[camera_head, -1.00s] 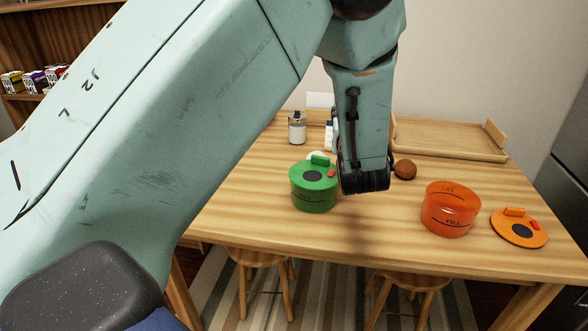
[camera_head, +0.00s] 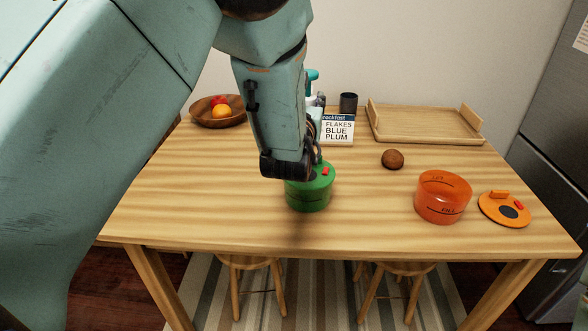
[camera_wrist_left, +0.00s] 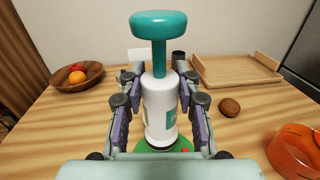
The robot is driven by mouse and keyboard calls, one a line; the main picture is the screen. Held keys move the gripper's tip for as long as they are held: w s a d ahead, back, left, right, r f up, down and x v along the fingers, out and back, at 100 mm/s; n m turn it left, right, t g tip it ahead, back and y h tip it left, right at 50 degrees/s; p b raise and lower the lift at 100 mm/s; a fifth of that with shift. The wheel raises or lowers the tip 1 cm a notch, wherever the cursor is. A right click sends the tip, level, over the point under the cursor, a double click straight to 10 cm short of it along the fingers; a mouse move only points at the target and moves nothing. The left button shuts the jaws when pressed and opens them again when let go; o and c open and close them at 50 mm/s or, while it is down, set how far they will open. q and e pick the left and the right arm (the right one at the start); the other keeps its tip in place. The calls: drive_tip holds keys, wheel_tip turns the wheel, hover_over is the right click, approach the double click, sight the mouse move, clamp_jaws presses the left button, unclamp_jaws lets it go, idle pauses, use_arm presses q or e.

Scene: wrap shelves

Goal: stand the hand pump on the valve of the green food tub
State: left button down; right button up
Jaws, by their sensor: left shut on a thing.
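The hand pump (camera_wrist_left: 158,105) has a white body and a teal mushroom-shaped handle. It looks upright in the left wrist view; its handle (camera_head: 312,75) shows behind my arm in the head view. My left gripper (camera_head: 312,158) is shut on its white body, with fingers on both sides in the wrist view (camera_wrist_left: 160,112). The green food tub (camera_head: 308,199) is directly below, its lid partly covered by my wrist. A red tab (camera_head: 326,171) shows on the lid. The pump's foot is over the lid, but I cannot tell whether it touches the valve. My right gripper is not in view.
An orange tub (camera_head: 442,202) and its loose lid (camera_head: 504,209) stand to the right. A fruit bowl (camera_head: 220,121) is back left. The front left tabletop is clear.

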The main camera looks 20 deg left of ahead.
use_arm(q)
wheel_tip(320, 180, down, 6)
drive_tip(key=shift+s+r+b, duration=0.1)
drive_tip(key=shift+b, duration=0.4)
drive_tip(key=shift+f, duration=0.35)
drive_tip(key=shift+d+f, duration=0.2)
drive_tip(key=shift+f, duration=0.1)
wheel_tip(320, 180, down, 3)
drive_tip(key=shift+s+d+r+b, duration=0.1)
drive_tip(key=shift+b, duration=0.35)
drive_tip(key=shift+w+a, duration=0.2)
drive_tip(key=shift+a, duration=0.1)
drive_tip(key=shift+s+d+f, duration=0.15)
drive_tip(key=shift+d+f, duration=0.1)
drive_tip(key=shift+d, duration=0.05)
drive_tip(key=c, duration=1.4)
unclamp_jaws()
drive_tip(key=o, duration=0.4)
drive_tip(key=shift+a+f, duration=0.15)
drive_tip(key=shift+a, duration=0.05)
drive_tip(key=shift+o, duration=0.2)
drive_tip(key=shift+d, duration=0.1)
